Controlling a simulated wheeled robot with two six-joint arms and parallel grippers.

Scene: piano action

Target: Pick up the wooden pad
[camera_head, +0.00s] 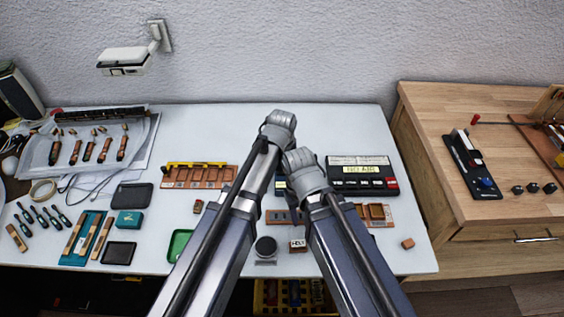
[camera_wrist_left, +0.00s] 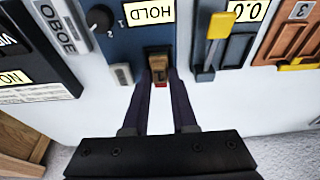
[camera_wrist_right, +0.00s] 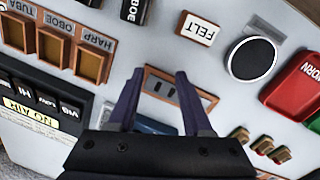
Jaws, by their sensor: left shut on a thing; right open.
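In the left wrist view my left gripper (camera_wrist_left: 159,82) is shut on a small brown wooden piece (camera_wrist_left: 158,64), at the edge of a blue device (camera_wrist_left: 125,45) with a HOLD label. A bit of red shows below the piece. I cannot tell whether it is lifted clear. In the right wrist view my right gripper (camera_wrist_right: 158,78) is open and empty over a brown plate with dark slots (camera_wrist_right: 195,92). A loose small wooden block (camera_head: 407,244) lies at the table's right front.
The white table (camera_head: 330,112) carries a black display device (camera_head: 362,174), a compartment tray (camera_head: 200,176), a round black dish (camera_head: 265,248), a FELT-labelled block (camera_wrist_right: 198,28) and a green tray (camera_head: 180,244). A wooden cabinet (camera_head: 420,110) stands at right.

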